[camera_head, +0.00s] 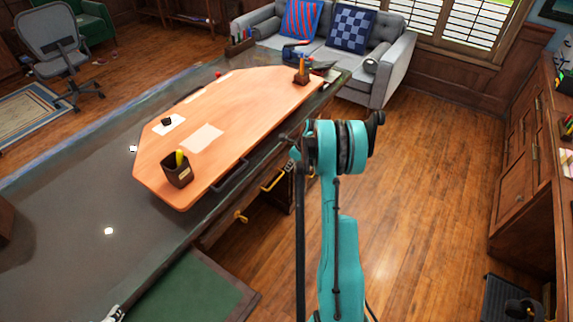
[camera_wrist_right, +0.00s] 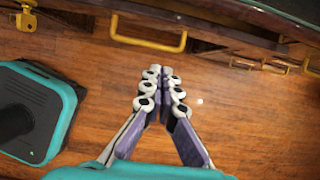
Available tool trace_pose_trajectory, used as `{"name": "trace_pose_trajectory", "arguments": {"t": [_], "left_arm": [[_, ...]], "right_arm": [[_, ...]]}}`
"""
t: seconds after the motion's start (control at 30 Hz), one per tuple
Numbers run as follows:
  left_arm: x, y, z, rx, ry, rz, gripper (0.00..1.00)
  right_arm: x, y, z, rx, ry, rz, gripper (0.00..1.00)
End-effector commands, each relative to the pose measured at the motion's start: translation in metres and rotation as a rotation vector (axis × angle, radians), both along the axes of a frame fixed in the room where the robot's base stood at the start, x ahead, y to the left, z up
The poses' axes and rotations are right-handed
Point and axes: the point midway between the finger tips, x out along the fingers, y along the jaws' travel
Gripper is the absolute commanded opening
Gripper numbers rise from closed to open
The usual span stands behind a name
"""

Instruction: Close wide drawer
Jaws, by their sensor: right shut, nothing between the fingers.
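The wide drawer's wooden front shows along the top of the right wrist view (camera_wrist_right: 215,32), under the desk edge, with a yellow bar handle (camera_wrist_right: 148,35). In the head view a yellow handle (camera_head: 272,181) shows on the desk's near side, left of my teal right arm. How far the drawer stands out is hard to tell. My right gripper (camera_wrist_right: 165,72) is shut and empty, its fingertips below the handle and apart from it in the picture. In the head view the arm largely hides it. A small pale piece at the bottom edge looks like my left gripper (camera_head: 113,313).
The dark desk (camera_head: 60,205) bears an orange-brown board (camera_head: 250,110) and a pen cup (camera_head: 177,170). A yellow key and lock (camera_wrist_right: 27,17) stick out left of the handle. A wooden cabinet (camera_head: 520,180) stands at right. The wood floor (camera_head: 430,170) between is open.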

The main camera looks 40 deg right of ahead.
Motion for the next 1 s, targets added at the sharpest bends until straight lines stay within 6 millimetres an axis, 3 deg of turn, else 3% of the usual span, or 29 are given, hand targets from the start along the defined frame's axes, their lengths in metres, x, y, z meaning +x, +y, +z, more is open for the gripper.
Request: {"name": "trace_pose_trajectory", "arguments": {"t": [0.03,0.3,0.6,1.0], "left_arm": [[0.000,0.000,-0.008,0.000,0.000,0.000,0.72],[0.000,0.000,-0.028,0.000,0.000,0.000,0.72],[0.000,0.000,-0.038,0.000,0.000,0.000,0.72],[0.000,0.000,-0.039,0.000,0.000,0.000,0.72]], "right_arm": [[0.004,0.001,-0.015,0.000,0.000,0.001,0.00],[0.025,0.007,-0.068,0.000,0.000,0.001,0.00],[0.060,0.018,-0.064,0.001,0.000,0.001,0.00],[0.063,0.019,-0.062,0.000,0.000,0.000,0.00]]}}
